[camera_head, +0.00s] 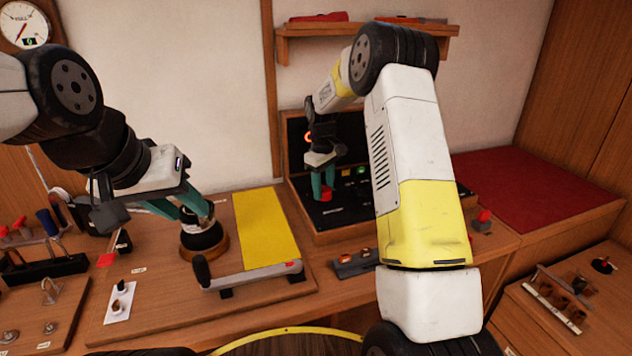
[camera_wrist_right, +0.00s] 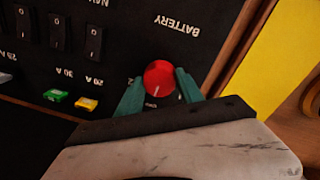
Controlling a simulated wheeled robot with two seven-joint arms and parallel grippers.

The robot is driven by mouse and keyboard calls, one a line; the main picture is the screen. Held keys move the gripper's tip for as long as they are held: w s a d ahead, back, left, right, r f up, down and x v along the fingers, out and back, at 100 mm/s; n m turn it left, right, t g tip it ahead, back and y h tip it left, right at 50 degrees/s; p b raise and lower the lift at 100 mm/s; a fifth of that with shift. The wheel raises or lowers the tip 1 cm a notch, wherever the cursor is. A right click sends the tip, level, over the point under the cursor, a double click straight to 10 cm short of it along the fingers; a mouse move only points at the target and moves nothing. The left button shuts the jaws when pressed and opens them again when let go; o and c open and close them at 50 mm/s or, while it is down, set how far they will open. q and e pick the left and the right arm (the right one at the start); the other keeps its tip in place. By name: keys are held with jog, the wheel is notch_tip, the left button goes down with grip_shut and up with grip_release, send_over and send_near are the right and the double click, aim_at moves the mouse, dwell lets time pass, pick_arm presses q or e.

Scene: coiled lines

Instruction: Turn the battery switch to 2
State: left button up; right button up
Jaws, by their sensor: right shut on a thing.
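The battery switch is a red round knob (camera_wrist_right: 159,78) with a white pointer line, on a black panel (camera_wrist_right: 120,40) under the word BATTERY, which appears upside down in the right wrist view. My right gripper (camera_wrist_right: 159,86) is shut on the knob, one green finger on each side. The pointer line runs toward the lower right of the knob; a small label is partly hidden by the gripper. In the head view the knob (camera_head: 326,192) shows between the fingers of my right gripper (camera_head: 323,190).
Rocker switches (camera_wrist_right: 94,42) and coloured fuses (camera_wrist_right: 86,103) sit beside the knob. A yellow sheet (camera_head: 265,228) and a grey bar with a black handle (camera_head: 250,276) lie on the wooden bench. A shelf (camera_head: 365,30) hangs above the panel.

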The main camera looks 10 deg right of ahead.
jog(key=m, duration=0.5)
jog(key=shift+w+m, duration=0.1)
jog(key=shift+m, duration=0.2)
jog(key=m, duration=0.5)
jog(key=shift+g, duration=0.3)
jog(key=shift+m, duration=0.4)
jog(key=o, duration=1.4)
jog(key=r, duration=0.7)
jog(key=shift+w+a+r, duration=0.1)
jog(key=shift+a+r, duration=0.15)
jog(key=shift+r, duration=0.15)
